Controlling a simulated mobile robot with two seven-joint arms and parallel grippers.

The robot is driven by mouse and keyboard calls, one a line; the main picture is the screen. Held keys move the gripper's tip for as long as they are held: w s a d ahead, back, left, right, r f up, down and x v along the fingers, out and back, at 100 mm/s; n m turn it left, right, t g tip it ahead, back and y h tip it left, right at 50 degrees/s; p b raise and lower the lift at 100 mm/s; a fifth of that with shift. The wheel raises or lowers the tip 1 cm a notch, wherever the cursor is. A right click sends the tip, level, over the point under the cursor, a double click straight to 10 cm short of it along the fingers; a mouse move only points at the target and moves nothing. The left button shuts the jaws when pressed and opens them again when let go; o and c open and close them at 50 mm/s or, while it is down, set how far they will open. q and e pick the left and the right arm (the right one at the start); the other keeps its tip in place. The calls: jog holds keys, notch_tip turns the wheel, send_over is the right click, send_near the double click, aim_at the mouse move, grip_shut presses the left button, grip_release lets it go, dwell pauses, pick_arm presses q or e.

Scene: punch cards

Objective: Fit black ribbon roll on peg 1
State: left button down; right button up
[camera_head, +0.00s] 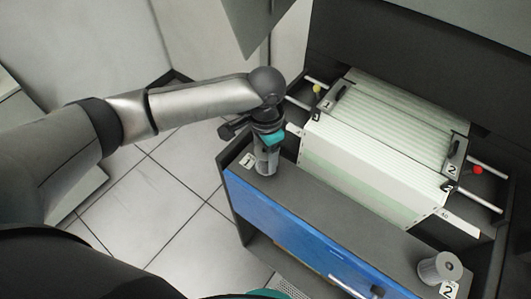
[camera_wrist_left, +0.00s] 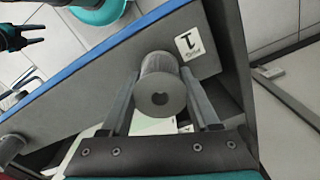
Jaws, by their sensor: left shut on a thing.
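My left gripper (camera_head: 267,150) points down at the near left end of the dark ledge and is shut on a grey roll (camera_head: 266,164). In the left wrist view the roll (camera_wrist_left: 160,84) sits between the two fingers, its end with a dark central hole facing the camera. A white label "1" (camera_wrist_left: 190,44) lies on the ledge beside it. Peg 1 is not visible, so I cannot tell whether the roll is around it. A second grey roll (camera_head: 440,268) stands at the ledge's right end by label "2" (camera_head: 449,289). My right gripper (camera_wrist_left: 36,35) is empty, its fingers apart.
Behind the ledge (camera_head: 335,190) lies a pale striped paper stack (camera_head: 385,125) between dark clamps marked 1 (camera_head: 334,97) and 2 (camera_head: 456,160). A yellow knob (camera_head: 317,88) and red knob (camera_head: 477,170) sit on the rails. A blue panel (camera_head: 290,225) fronts the ledge.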

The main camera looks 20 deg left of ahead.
pick_arm(q)
jog(key=shift+f, duration=0.55)
dwell(0.4)
jog(key=shift+c, duration=0.2)
grip_release()
notch_tip(320, 180, up, 15)
jog(key=shift+r+p, duration=0.15)
jog(key=shift+p, duration=0.15)
